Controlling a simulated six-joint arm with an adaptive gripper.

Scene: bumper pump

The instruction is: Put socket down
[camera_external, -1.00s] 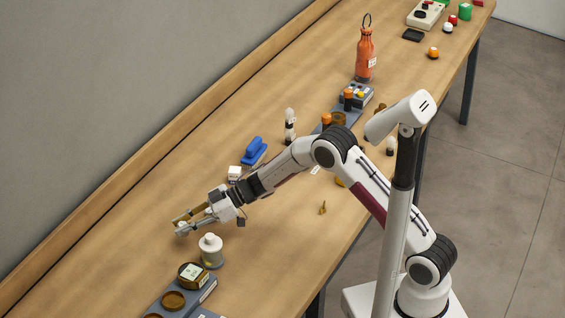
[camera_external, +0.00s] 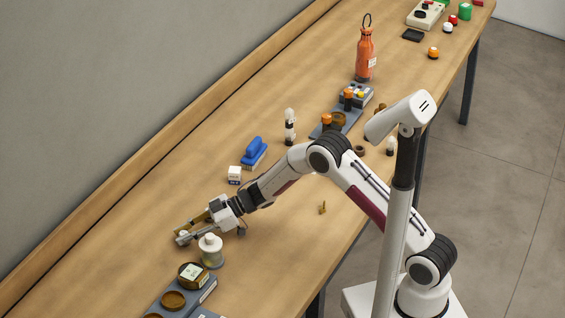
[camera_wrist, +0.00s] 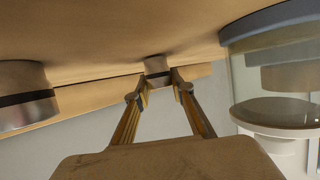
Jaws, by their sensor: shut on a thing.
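My gripper (camera_external: 183,236) is low over the wooden table (camera_external: 285,215) at the left, beside a white-topped bottle. In the wrist view my gripper (camera_wrist: 159,87) has its two fingertips on either side of the socket (camera_wrist: 157,65), a small short grey-brown cylinder, and is shut on it. The socket is at or very near the table surface; I cannot tell whether it touches. In the external view the socket is small and mostly covered by the fingers.
The white-topped bottle (camera_external: 210,251) stands close to the fingers; it also shows at the right of the wrist view (camera_wrist: 280,90). A dark-banded metal cylinder (camera_wrist: 22,96) is at the wrist view's left. A grey tray (camera_external: 205,290) with round brown cups lies in front.

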